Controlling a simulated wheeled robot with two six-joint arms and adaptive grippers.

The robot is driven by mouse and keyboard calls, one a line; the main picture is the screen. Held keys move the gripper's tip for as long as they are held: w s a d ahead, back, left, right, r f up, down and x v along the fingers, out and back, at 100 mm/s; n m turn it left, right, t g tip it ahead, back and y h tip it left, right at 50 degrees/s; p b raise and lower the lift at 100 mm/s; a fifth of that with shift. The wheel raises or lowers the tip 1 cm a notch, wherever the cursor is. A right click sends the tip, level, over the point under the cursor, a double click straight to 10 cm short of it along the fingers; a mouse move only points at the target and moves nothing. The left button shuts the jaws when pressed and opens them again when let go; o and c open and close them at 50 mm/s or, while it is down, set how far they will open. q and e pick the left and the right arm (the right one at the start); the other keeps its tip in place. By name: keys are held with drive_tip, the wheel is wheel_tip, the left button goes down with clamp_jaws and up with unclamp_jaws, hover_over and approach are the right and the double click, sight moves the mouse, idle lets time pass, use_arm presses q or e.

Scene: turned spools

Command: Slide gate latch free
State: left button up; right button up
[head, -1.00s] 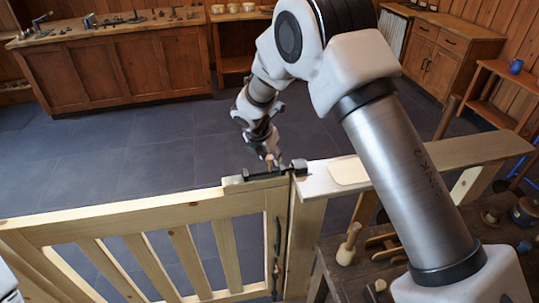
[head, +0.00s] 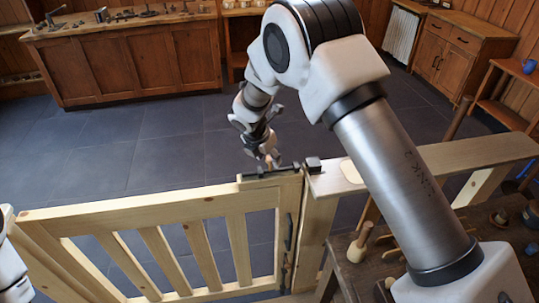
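The pale wooden gate (head: 150,203) stands across the front, and its dark latch bolt (head: 285,170) lies along the top right corner. The dark keeper (head: 313,164) sits on the post side, with a narrow gap between it and the bolt's right end. My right gripper (head: 269,158) reaches down from behind at the bolt's reddish knob, which is mostly hidden by the fingers. The fingers are too small to tell whether they are closed on it. Only a white part of my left arm shows at the left edge; its gripper is out of view.
A wooden rail (head: 450,158) runs right from the gate post, under my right arm. A dark bench (head: 345,275) with a wooden mallet (head: 358,243) and a spool (head: 530,213) is at lower right. Cabinets (head: 130,65) line the back; the floor between is clear.

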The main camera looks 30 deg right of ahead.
drive_tip(key=shift+w+a, duration=0.15)
drive_tip(key=shift+w, duration=0.05)
drive_tip(key=shift+s+r, duration=0.15)
drive_tip(key=shift+r, duration=0.15)
drive_tip(key=v, duration=1.1)
drive_tip(key=shift+a, duration=0.2)
drive_tip(key=shift+r, duration=0.1)
